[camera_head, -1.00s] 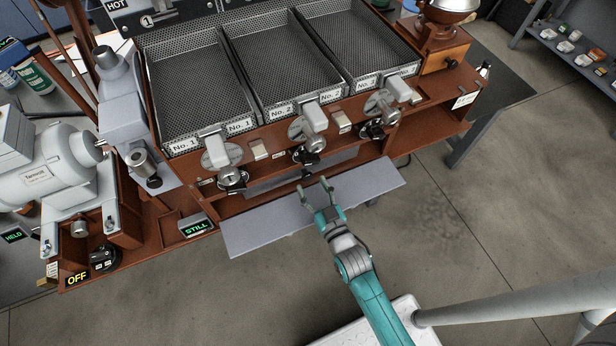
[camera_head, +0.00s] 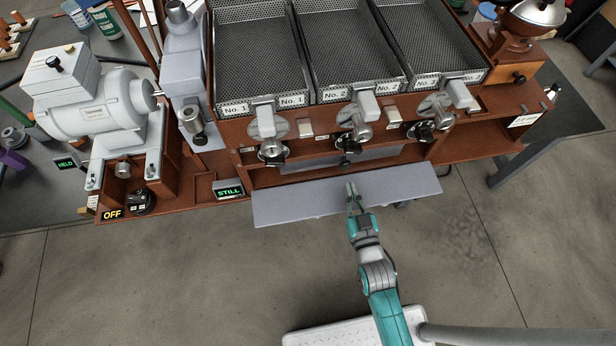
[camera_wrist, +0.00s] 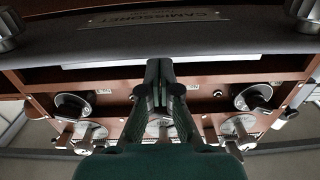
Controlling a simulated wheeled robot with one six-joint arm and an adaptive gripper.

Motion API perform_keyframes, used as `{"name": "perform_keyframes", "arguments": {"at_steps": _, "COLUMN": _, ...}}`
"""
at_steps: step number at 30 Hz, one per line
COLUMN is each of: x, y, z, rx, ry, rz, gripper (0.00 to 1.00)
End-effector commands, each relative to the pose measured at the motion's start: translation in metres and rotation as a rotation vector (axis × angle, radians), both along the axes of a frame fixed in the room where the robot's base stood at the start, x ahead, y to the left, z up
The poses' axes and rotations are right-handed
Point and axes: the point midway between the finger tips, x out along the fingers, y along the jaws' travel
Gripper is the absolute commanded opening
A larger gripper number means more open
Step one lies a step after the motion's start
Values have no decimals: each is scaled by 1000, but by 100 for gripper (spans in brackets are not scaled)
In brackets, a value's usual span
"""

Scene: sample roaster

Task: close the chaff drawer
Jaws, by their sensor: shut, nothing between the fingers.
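My gripper (camera_head: 351,190) has its fingers together and empty. In the head view its tips overlap the flat grey panel (camera_head: 290,200) at the front of the roaster; I cannot tell whether they touch it. Behind the panel, a low opening in the brown wood shows a grey metal strip (camera_head: 300,160), possibly the chaff drawer, with a small dark knob (camera_head: 345,162) near it. How far the drawer is open is unclear. In the wrist view the closed fingers (camera_wrist: 159,70) point at the opening, where a pale strip (camera_wrist: 110,62) shows.
Several valves with black knobs (camera_head: 271,152) stick out above the opening, below the perforated trays (camera_head: 260,60). A display reading STILL (camera_head: 229,190) stands left of the panel. A grey motor (camera_head: 90,110) is farther left. The floor in front is clear.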

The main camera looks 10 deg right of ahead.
Motion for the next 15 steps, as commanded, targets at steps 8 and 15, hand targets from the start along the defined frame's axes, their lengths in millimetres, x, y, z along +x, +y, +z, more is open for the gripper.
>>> {"name": "perform_keyframes", "arguments": {"at_steps": 8, "x": -4, "y": 66, "z": 34, "rx": 368, "ry": -133, "rz": 129, "gripper": 0}}
{"name": "perform_keyframes", "arguments": {"at_steps": 15, "x": -20, "y": 113, "z": 54, "rx": 834, "ry": -192, "rz": 187, "gripper": 0}}
